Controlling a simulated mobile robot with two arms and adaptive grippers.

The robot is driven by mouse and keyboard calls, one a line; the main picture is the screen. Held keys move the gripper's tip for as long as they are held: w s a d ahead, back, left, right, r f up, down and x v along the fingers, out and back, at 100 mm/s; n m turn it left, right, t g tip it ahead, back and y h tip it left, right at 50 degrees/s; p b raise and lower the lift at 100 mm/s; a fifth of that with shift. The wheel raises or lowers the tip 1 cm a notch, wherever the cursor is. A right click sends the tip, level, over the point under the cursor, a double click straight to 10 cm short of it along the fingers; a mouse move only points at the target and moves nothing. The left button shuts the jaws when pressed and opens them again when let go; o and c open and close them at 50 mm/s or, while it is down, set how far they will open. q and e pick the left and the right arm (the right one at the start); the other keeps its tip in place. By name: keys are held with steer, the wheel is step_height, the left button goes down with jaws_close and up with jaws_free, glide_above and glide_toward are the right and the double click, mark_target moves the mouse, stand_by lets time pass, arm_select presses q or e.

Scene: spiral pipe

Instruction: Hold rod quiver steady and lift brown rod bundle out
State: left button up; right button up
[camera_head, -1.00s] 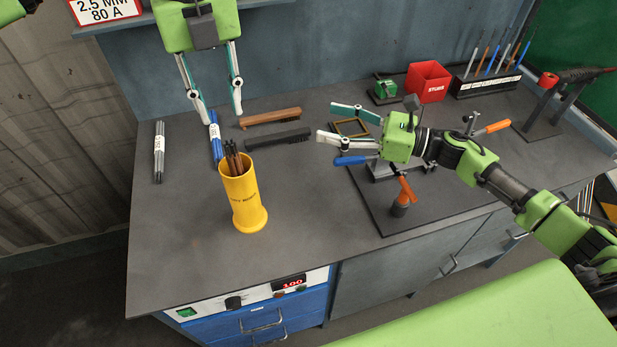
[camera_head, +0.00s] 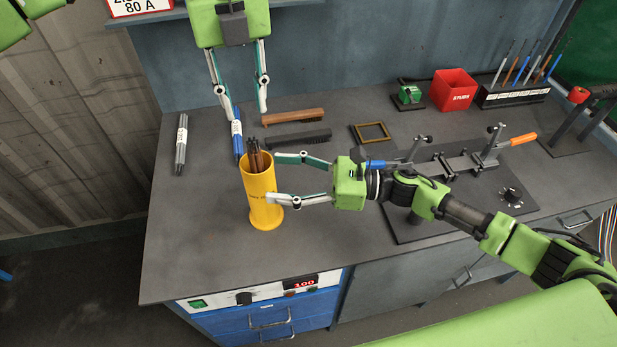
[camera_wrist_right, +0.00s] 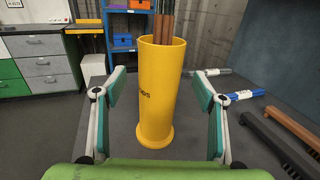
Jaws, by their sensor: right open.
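The yellow rod quiver (camera_head: 262,200) stands upright near the left front of the bench. The brown rod bundle (camera_head: 253,152) sticks out of its top. My right gripper (camera_head: 273,177) is open at the quiver's right side, its fingertips close to the wall; I cannot tell whether they touch. In the right wrist view the quiver (camera_wrist_right: 158,95) stands between and beyond the spread fingers, with the rods (camera_wrist_right: 163,28) above its rim. My left gripper (camera_head: 246,115) is open and empty, pointing down above and behind the quiver.
A blue rod bundle (camera_head: 237,138) lies behind the quiver and a grey one (camera_head: 181,145) to its left. Two brushes (camera_head: 294,116) lie behind to the right. A clamp fixture (camera_head: 450,165), red bin (camera_head: 453,90) and rod rack (camera_head: 515,93) stand right. The front left bench is clear.

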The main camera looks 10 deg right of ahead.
mark_target(261, 176)
steer(key=shift+x, duration=2.3)
